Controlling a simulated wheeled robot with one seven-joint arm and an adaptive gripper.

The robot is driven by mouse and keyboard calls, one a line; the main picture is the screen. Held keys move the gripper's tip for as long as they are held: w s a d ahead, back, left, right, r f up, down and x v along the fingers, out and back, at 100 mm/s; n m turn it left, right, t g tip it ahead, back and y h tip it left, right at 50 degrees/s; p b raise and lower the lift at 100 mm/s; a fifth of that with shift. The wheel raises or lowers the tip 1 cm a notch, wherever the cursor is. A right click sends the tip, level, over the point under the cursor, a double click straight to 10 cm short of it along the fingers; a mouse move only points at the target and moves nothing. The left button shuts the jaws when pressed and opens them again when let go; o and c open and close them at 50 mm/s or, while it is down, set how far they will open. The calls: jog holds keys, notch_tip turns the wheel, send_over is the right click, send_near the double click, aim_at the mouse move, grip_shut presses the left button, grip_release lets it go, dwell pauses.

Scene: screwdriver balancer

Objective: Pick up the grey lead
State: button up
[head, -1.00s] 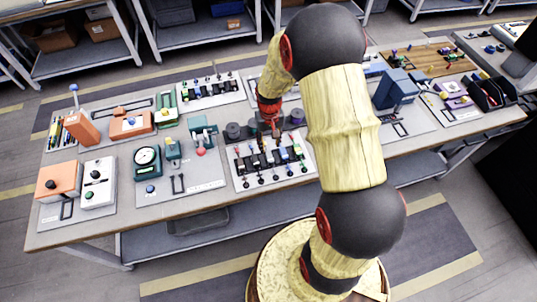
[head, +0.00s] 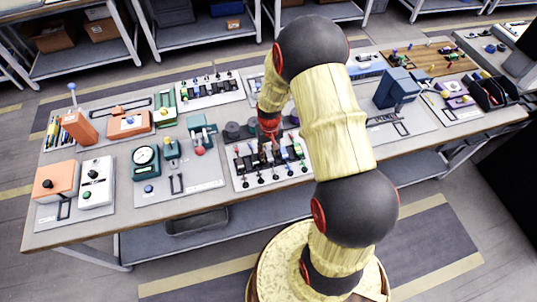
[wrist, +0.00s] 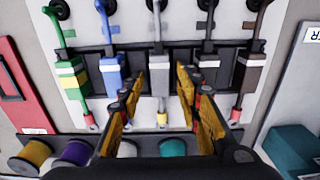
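The grey lead (wrist: 158,80) hangs in the middle of a row of coloured leads in the wrist view. It has a grey body, a white band, a grey cord toward the top and a yellow tip at the bottom. My gripper (wrist: 160,74) is open, with one finger on each side of the lead and visible gaps between. Nothing is held. In the head view my gripper (head: 268,138) is over the lead rack (head: 240,174), and it and the arm hide part of the row, so I cannot single out the grey lead there.
A green lead (wrist: 71,76) and a blue lead (wrist: 111,72) hang left of it; a black lead (wrist: 204,72) and a brown lead (wrist: 247,74) hang right. Spools, including a yellow one (wrist: 30,157) and a teal one (wrist: 172,148), line the near side. A teal block (wrist: 292,148) stands at lower right.

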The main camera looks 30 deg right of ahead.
grip_shut()
dwell(0.5)
